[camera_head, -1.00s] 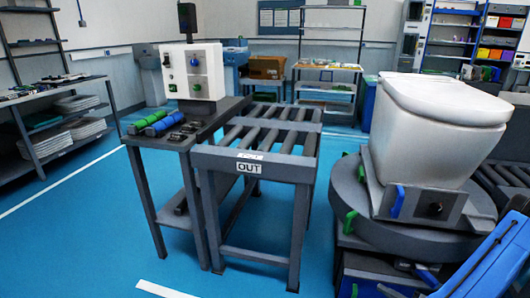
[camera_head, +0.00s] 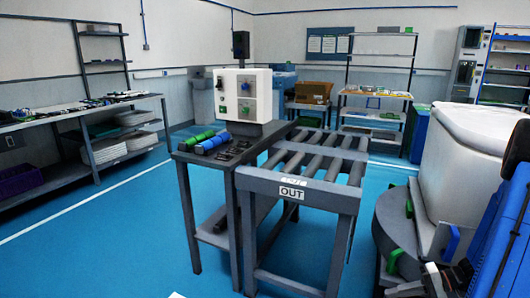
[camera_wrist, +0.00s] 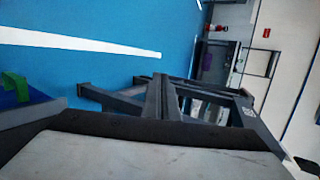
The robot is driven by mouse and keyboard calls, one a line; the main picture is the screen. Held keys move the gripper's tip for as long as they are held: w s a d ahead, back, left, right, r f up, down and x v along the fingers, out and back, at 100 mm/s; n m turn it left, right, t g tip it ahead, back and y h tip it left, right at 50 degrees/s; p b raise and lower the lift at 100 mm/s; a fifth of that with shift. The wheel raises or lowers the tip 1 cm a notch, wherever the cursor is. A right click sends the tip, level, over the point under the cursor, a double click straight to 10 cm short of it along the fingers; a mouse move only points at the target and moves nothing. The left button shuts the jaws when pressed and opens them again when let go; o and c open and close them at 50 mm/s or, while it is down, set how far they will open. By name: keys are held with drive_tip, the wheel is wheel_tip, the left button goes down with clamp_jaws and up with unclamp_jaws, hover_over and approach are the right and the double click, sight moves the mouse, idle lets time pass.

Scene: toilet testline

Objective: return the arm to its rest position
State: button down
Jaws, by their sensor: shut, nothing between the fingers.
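My blue arm (camera_head: 497,235) shows at the right edge of the head view, close to the camera and cut off by the frame. Its black joint part is at the upper end. My gripper's fingers do not show in the head view. In the wrist view, a pale grey surface with a dark edge fills the bottom; I cannot tell what it is, and no fingertips can be made out. Nothing is seen held.
The white toilet (camera_head: 465,150) stands on a round turntable (camera_head: 393,225) at the right, partly behind my arm. The OUT roller conveyor (camera_head: 300,190) and a side table (camera_head: 215,160) with a control box (camera_head: 243,95) stand in the middle. Blue floor (camera_head: 110,245) is clear at left.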

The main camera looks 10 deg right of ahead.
drive_tip(key=s+a+r+n+g+h, duration=0.2)
drive_tip(key=s+a+r+h, duration=0.1)
drive_tip(key=a+r, duration=0.4)
drive_tip(key=s+a+r+n+g+h, duration=0.1)
drive_tip(key=s+a+r+g+h, duration=0.15)
drive_tip(key=a+r, duration=0.35)
drive_tip(key=s+a+r+n+t+h, duration=0.2)
drive_tip(key=s+a+r+t+h, duration=0.3)
drive_tip(key=s+r, duration=0.6)
drive_tip(key=shift+a+r+t+h, duration=0.3)
drive_tip(key=shift+a+h, duration=0.35)
drive_tip(key=shift+a, duration=0.35)
